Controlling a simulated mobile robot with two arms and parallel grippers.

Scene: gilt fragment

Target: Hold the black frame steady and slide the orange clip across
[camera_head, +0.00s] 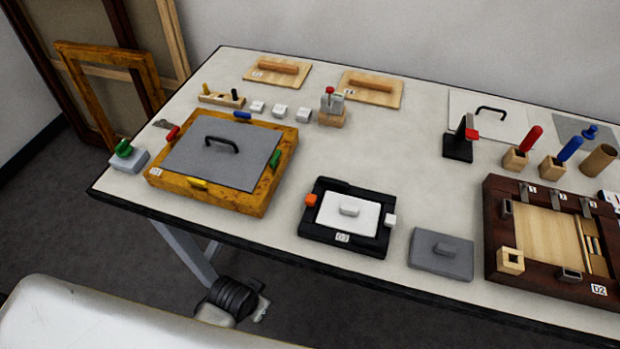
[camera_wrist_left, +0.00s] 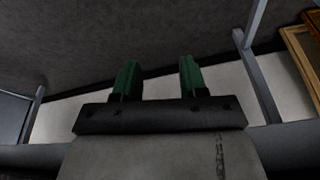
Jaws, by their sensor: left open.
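The black frame (camera_head: 316,232) lies flat near the front edge of the table, around its middle. A white panel with a grey handle (camera_head: 349,210) sits inside it. The orange clip (camera_head: 311,200) is on the frame's left side, and a white clip (camera_head: 390,220) is on its right side. My left gripper (camera_wrist_left: 157,78) shows in the left wrist view with two green fingers apart and nothing between them. It points at the floor and wall area, away from the frame. My right gripper is in neither view.
A gilt frame (camera_head: 170,183) with a grey panel and coloured clips lies to the left. A grey plate (camera_head: 441,252) lies just right of the black frame, then a dark wooden frame (camera_head: 495,240). Tools stand along the back.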

